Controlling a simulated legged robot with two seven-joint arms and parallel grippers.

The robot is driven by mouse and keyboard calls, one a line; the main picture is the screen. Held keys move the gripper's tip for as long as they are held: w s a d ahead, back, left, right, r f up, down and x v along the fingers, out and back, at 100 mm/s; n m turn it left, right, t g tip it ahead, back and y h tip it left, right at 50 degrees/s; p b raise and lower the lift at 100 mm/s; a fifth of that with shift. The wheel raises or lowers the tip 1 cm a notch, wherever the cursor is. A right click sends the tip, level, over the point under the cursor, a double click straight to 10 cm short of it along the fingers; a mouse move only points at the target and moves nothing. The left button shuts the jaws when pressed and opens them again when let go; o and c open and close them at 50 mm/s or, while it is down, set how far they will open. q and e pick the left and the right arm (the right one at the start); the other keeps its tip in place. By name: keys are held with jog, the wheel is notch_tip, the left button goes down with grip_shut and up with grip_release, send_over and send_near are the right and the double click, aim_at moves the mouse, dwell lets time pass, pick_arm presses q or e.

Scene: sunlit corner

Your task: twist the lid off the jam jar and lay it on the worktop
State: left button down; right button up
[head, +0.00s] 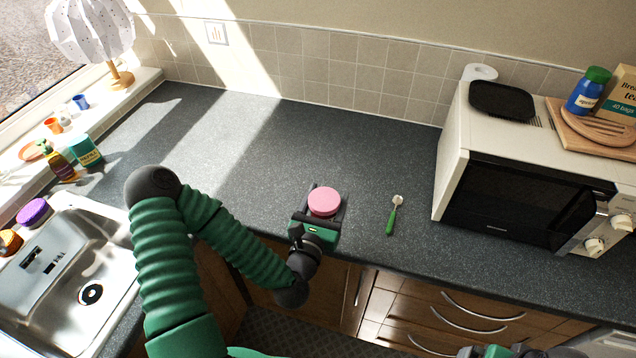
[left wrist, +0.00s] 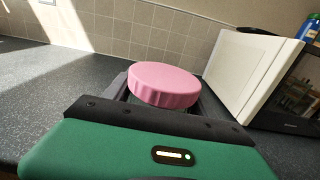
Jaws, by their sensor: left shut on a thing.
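The pink round lid (head: 324,201) is near the front edge of the worktop in the head view. It also shows large in the left wrist view (left wrist: 164,84), with a ridged side, and looks level. My left gripper (head: 322,206) reaches it from the front, with a dark finger on either side, and is shut on it. My right gripper's jaws are not in view.
The grey worktop (head: 250,150) is mostly clear left of and behind the lid. A green-handled brush (head: 392,216) lies to the right. A white microwave (head: 453,150) stands farther right. The sink (head: 60,270) is at the left.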

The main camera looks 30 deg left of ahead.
pick_arm(q)
jog(key=w+a+f, duration=0.1)
jog(key=w+a, duration=0.2)
jog(key=w+a+f+p, duration=0.1)
jog(key=w+a+f, duration=0.1)
jog(key=w+a, duration=0.1)
jog(key=w+a+f+p, duration=0.1)
jog(key=w+a+f, duration=0.1)
jog(key=w+a, duration=0.1)
jog(key=shift+w+a+f, duration=0.15)
jog(key=shift+w+a, duration=0.05)
jog(key=shift+a, duration=0.3)
jog(key=shift+w+a+f, duration=0.1)
jog(key=shift+a+f, duration=0.05)
jog(key=shift+a, duration=0.15)
jog(key=shift+c, duration=1.8)
grip_release()
jog(key=shift+a, duration=0.15)
jog(key=shift+o, duration=0.3)
jog(key=shift+d, duration=0.65)
jog(key=v, duration=0.4)
jog(key=b+v, duration=0.1)
jog(key=v, duration=0.6)
jog(key=shift+s+a+b, duration=0.3)
jog(key=shift+s, duration=0.1)
jog(key=shift+s+d, duration=0.2)
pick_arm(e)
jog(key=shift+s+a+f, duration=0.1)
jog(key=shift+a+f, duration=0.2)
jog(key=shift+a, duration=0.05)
